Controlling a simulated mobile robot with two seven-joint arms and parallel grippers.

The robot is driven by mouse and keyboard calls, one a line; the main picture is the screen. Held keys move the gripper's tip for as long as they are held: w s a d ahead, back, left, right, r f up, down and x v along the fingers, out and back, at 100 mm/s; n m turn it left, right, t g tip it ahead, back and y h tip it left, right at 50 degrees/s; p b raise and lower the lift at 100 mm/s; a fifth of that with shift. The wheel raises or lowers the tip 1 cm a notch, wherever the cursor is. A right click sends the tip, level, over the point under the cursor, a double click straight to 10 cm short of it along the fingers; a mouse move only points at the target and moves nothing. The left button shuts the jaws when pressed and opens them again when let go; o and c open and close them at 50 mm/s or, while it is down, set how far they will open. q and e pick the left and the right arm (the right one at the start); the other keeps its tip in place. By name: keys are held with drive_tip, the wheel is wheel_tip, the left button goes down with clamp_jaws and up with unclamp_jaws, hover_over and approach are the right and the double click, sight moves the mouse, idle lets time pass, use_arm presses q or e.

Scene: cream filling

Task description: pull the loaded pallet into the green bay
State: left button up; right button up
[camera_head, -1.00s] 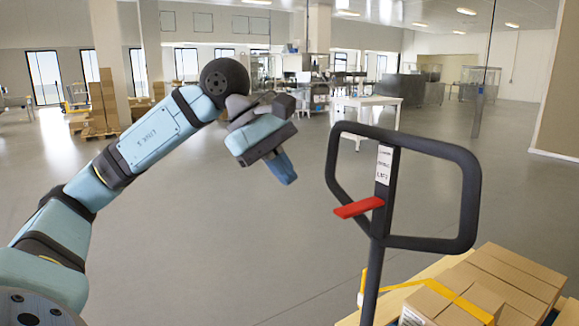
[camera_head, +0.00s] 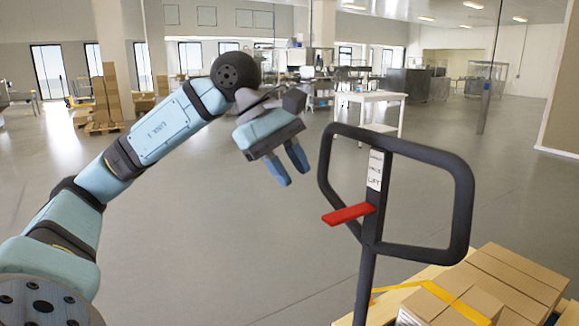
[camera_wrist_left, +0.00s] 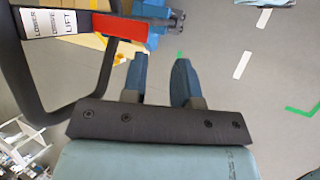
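The black loop handle (camera_head: 463,205) of a pallet truck stands upright at right in the head view, with a red lever (camera_head: 348,214) and a white label. It also shows at upper left in the left wrist view (camera_wrist_left: 104,85). Behind its shaft lies the wooden pallet (camera_head: 402,281), loaded with cardboard boxes (camera_head: 505,278) under a yellow strap. My left gripper (camera_head: 291,168) is open and empty, left of the handle and apart from it. Green floor marks (camera_wrist_left: 303,109) show in the left wrist view; the whole bay is not visible. My right gripper cannot be made out clearly.
White dashed lines (camera_wrist_left: 242,65) mark the floor in the left wrist view. A white table (camera_head: 370,98) stands beyond the handle, and stacked boxes (camera_head: 106,95) stand far left. The floor between is clear.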

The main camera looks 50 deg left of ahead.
use_arm(q)
drive_tip(key=p+v, duration=0.2)
drive_tip(key=v, duration=1.2)
drive_tip(key=shift+p, duration=0.3)
